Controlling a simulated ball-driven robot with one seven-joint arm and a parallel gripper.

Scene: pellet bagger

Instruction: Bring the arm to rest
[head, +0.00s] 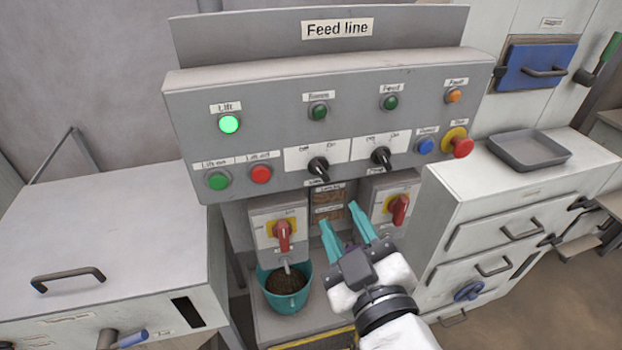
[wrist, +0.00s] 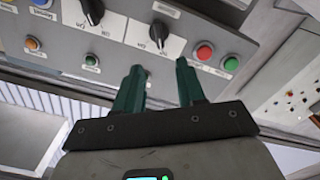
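My gripper (head: 345,222) has two teal fingers, spread apart with nothing visible between them. In the head view it is in front of the lower part of the Feed line panel (head: 240,85), near the middle. The fingers point up and away toward the panel. In the wrist view the gripper (wrist: 160,85) shows both fingers apart below the panel face (wrist: 130,35). I cannot tell whether a fingertip touches anything.
The Lift lamp (head: 229,124) glows green. Two red-handled switches (head: 283,235) (head: 399,209) flank my gripper. A teal bucket (head: 268,290) of dark pellets stands below the left switch. A grey tray (head: 528,150) lies on the right cabinet (head: 470,190). A white cabinet (head: 130,220) is at left.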

